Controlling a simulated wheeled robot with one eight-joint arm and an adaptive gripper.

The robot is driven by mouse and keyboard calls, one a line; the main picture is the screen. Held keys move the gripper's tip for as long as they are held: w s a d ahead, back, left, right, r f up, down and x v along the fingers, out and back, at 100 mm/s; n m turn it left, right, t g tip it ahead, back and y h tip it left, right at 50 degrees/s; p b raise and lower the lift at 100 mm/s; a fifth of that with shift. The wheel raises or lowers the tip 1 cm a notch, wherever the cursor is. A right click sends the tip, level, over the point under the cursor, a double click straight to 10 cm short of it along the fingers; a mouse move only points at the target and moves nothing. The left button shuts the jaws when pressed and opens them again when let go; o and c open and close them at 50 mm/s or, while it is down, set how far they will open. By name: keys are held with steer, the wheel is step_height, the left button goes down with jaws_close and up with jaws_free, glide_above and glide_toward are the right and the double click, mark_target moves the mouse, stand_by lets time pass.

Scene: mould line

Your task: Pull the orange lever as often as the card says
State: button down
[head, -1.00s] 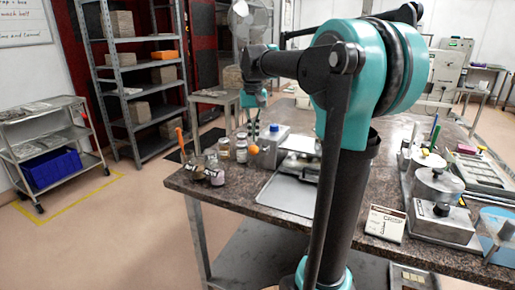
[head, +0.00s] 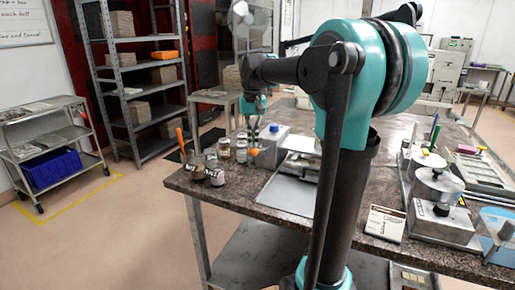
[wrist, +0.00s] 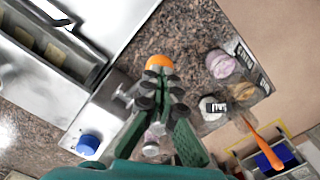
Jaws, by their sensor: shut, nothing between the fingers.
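In the wrist view the orange knob (wrist: 159,63) lies just beyond my fingertips. My gripper (head: 253,138) is shut and empty, pointing down just above the knob; its fingers (wrist: 158,84) show together in the wrist view. I cannot tell whether they touch the knob. The lever's shaft is mostly hidden. A white card (head: 385,223) with print stands at the bench's front edge; its text is too small to read.
A metal tray (head: 290,194) lies in front. Metal devices (head: 440,205) crowd the bench's right side.

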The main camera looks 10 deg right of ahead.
mark_target(253, 150)
steer(key=shift+s+a+f, duration=0.1)
steer(key=shift+f, duration=1.9)
steer(key=shift+w+f, duration=0.2)
steer(key=shift+f, duration=1.3)
steer(key=shift+r, duration=6.55)
